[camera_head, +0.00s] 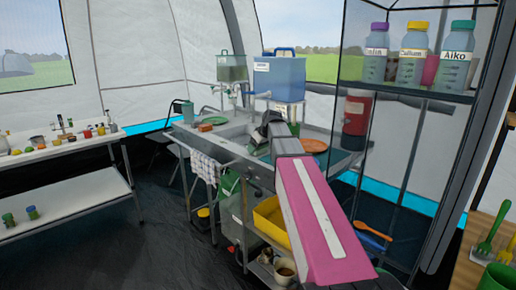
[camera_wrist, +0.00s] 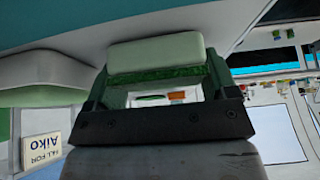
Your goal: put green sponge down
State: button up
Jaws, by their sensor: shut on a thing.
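The green sponge (camera_wrist: 155,53) is a pale green block with a dark green scouring layer on its lower side in the wrist view. My gripper (camera_wrist: 157,80) is shut on it, with a finger at each side of the block. In the head view my gripper (camera_head: 270,122) is over the sink counter (camera_head: 228,147), near the blue water container (camera_head: 279,78). The sponge cannot be made out there, and my arm hides part of the counter.
An orange plate (camera_head: 313,145) lies right of my gripper. A reddish-brown block (camera_head: 205,127) lies at the counter's left. A clear tank (camera_head: 232,68) stands behind. A glass-sided shelf with bottles (camera_head: 412,67) stands at the right. A yellow bin (camera_head: 271,222) is below.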

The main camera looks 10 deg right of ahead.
jog(key=o, duration=1)
jog(key=shift+f, duration=0.1)
jog(key=shift+c, duration=0.2)
jog(key=v, duration=1.2)
